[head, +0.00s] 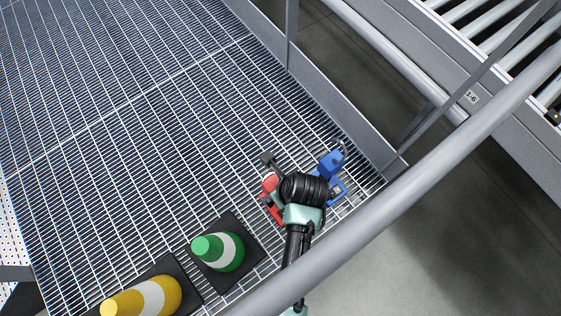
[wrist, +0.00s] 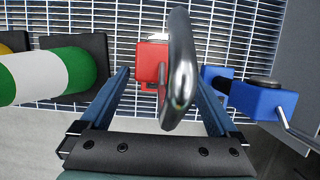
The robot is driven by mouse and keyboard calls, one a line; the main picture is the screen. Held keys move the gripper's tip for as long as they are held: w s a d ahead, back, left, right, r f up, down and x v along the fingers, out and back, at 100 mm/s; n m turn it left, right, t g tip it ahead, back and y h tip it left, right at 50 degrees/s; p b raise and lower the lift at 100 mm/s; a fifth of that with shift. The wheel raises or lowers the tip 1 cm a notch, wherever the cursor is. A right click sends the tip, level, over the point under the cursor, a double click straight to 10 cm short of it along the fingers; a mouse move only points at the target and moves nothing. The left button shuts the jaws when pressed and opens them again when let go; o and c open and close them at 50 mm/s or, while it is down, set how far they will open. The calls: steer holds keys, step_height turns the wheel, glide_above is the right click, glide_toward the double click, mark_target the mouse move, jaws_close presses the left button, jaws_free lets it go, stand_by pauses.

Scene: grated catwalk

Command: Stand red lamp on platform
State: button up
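The red lamp (head: 270,186) is on the grating in the head view, partly hidden behind my arm. In the wrist view its red body (wrist: 150,62) lies between my fingers, with a shiny curved metal bar (wrist: 180,60) in front of it, close to the camera. I cannot tell whether the lamp is upright or lying. My gripper (wrist: 165,78) is open, its two blue fingers spread on either side of the red body and bar. No clear contact shows. In the head view my wrist hides the fingertips.
A similar blue lamp (head: 331,163) stands close on the right. A grey railing (head: 420,165) crosses in front. The grating (head: 130,110) beyond is clear.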

steer(key=shift+r, duration=0.1)
steer(key=p+v, duration=0.1)
steer(key=v, duration=0.6)
steer(key=shift+r+p, duration=0.35)
steer(key=shift+s, duration=0.1)
